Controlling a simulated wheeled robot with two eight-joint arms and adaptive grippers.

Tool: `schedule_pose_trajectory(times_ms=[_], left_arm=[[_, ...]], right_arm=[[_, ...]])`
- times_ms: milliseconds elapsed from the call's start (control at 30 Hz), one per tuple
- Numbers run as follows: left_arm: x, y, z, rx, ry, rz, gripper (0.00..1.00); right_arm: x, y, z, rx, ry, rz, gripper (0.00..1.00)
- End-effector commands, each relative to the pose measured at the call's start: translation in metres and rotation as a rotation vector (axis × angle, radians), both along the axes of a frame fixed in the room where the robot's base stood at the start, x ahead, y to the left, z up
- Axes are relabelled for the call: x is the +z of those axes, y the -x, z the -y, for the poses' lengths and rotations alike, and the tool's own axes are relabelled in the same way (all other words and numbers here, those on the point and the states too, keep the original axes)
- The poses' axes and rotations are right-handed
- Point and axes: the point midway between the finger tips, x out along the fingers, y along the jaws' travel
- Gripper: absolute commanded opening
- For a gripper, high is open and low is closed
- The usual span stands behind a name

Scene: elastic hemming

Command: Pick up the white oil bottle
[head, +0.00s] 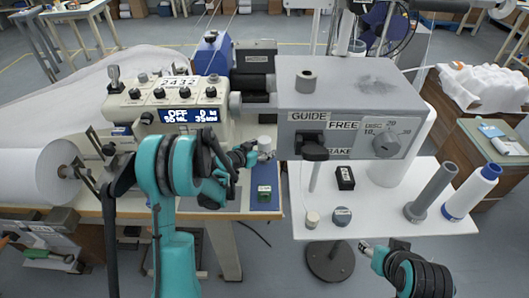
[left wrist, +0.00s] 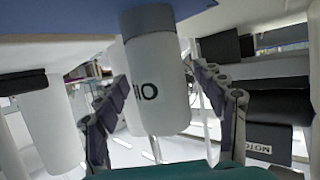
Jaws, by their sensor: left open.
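The white oil bottle (head: 266,144) stands on the blue mat (head: 264,204) beside the sewing machine in the head view, partly hidden by my left gripper (head: 258,153). In the left wrist view, the white bottle (left wrist: 158,85) appears upside down, with dark lettering on its side. The fingers of my left gripper (left wrist: 163,82) are open, one on each side of the bottle, with visible gaps beside it. My right gripper (head: 368,248) is at the lower right of the head view, away from the bottle. Its small fingertips do not show whether it is open.
The sewing machine (head: 165,108) stands left and a grey GUIDE unit (head: 345,105) right. The white side table (head: 400,210) holds a black block (head: 345,178), small spools and cones.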

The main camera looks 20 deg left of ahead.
Motion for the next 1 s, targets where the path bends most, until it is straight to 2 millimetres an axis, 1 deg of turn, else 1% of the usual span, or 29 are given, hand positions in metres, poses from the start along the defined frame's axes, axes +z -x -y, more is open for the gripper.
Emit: schedule_pose_trajectory(times_ms=[67, 100, 167, 200, 233, 267, 600, 733, 867, 1000], left_arm=[[0.001, 0.0, 0.0, 0.001, 0.0, 0.0, 0.69], [0.001, 0.0, 0.0, 0.001, 0.0, 0.0, 0.67], [0.001, 0.001, 0.0, 0.001, 0.0, 0.0, 0.51], [0.001, 0.001, 0.0, 0.001, 0.0, 0.0, 0.4], [0.001, 0.0, -0.001, 0.001, 0.0, 0.0, 0.33], [0.001, 0.0, -0.001, 0.001, 0.0, 0.0, 0.3], [0.001, 0.001, 0.0, 0.0, 0.0, 0.0, 0.3], [0.008, 0.001, -0.001, 0.001, 0.0, 0.0, 0.3], [0.023, 0.0, -0.001, 0.001, 0.0, 0.0, 0.3], [0.05, 0.001, 0.001, 0.0, 0.0, 0.0, 0.3]], right_arm=[[0.001, 0.0, 0.0, 0.0, 0.0, 0.0, 0.5], [0.001, 0.0, 0.0, 0.0, 0.0, 0.0, 0.5], [0.001, 0.0, 0.0, 0.0, 0.0, 0.0, 0.5], [0.001, 0.0, 0.0, 0.0, 0.0, 0.0, 0.5], [0.001, 0.0, 0.0, 0.0, 0.0, 0.0, 0.5], [0.001, 0.0, 0.0, 0.0, 0.0, 0.0, 0.5], [0.001, 0.0, 0.0, 0.0, 0.0, 0.0, 0.5], [0.005, 0.0, 0.0, 0.0, 0.0, 0.0, 0.5], [0.013, 0.0, 0.0, 0.0, 0.0, 0.0, 0.5], [0.028, 0.0, 0.0, 0.0, 0.0, 0.0, 0.5]])
